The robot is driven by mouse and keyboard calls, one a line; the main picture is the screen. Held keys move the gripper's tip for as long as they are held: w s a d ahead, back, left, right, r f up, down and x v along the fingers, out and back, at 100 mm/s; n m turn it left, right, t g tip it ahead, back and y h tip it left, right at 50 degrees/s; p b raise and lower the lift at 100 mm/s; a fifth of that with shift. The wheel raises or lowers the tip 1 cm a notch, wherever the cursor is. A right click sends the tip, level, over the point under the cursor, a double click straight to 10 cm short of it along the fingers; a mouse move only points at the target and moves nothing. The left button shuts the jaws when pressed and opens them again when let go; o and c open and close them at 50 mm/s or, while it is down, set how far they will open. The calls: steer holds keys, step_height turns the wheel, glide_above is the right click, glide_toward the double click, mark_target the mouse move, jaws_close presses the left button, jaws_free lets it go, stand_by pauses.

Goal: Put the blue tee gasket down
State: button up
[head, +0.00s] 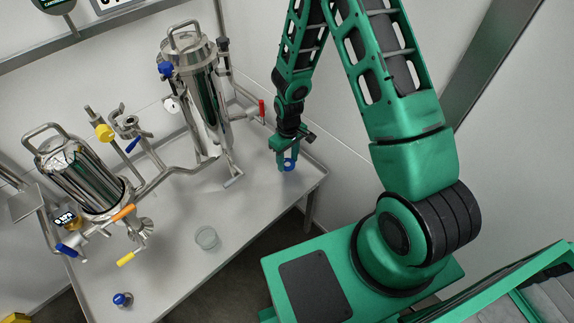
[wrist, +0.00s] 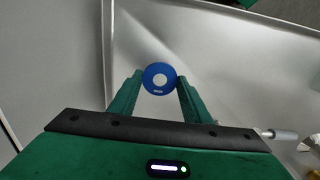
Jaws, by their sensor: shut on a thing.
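The blue tee gasket (wrist: 149,80) is a flat blue ring with a pale centre, held between the two fingertips of my gripper (wrist: 158,86) in the wrist view. In the head view the blue gasket (head: 289,165) shows at the tip of my gripper (head: 287,162), at the right end of the grey metal table (head: 262,202). My gripper is shut on the gasket. The bare table surface lies behind the gasket in the wrist view. I cannot tell whether the gasket touches the table.
Two shiny steel tanks, one at the back (head: 197,85) and one at the left (head: 83,180), stand on the table with pipes and coloured valve handles. A clear glass dish (head: 207,238) and a small blue-capped item (head: 122,299) are nearer the front. The table's right part is clear.

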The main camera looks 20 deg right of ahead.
mark_target(288, 164)
steer(key=shift+f, duration=1.5)
steer(key=shift+f, duration=0.6)
steer(key=o, duration=1.2)
steer(key=shift+d, duration=0.1)
step_height(288, 164, up, 13)
steer(key=shift+r, duration=0.1)
